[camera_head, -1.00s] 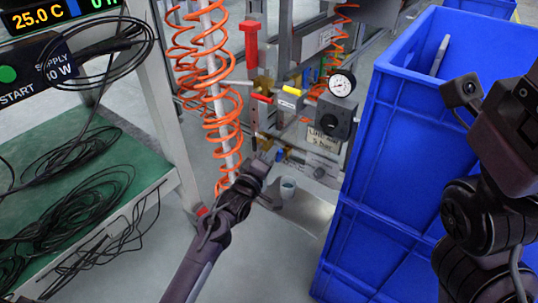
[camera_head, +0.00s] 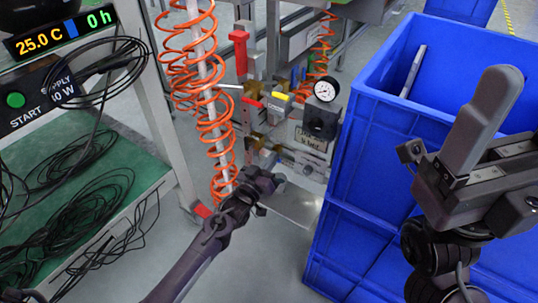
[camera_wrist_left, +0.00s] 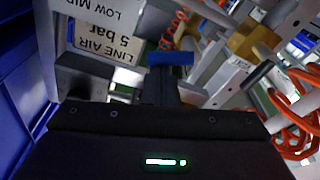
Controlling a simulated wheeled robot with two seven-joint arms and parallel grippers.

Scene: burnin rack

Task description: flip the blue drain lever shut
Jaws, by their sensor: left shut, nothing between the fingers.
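The blue drain lever (camera_wrist_left: 170,58) shows in the left wrist view as a short blue bar, crosswise just beyond my left gripper's fingers. In the head view my left gripper (camera_head: 275,182) is shut and empty, low in front of the valve panel. It hides the lever there. I cannot tell whether the fingers touch the lever. My right gripper (camera_head: 490,90) is raised in front of the blue crates at the right, away from the panel. The gap between its fingers cannot be made out.
Blue stacked crates (camera_head: 345,160) stand close to the right of the panel. Orange coiled hoses (camera_head: 212,110) hang at its left. A pressure gauge (camera_head: 325,90), a red handle (camera_head: 240,50) and a yellow handle (camera_head: 278,98) sit above. A green bench with loose cables (camera_head: 95,210) is at the left.

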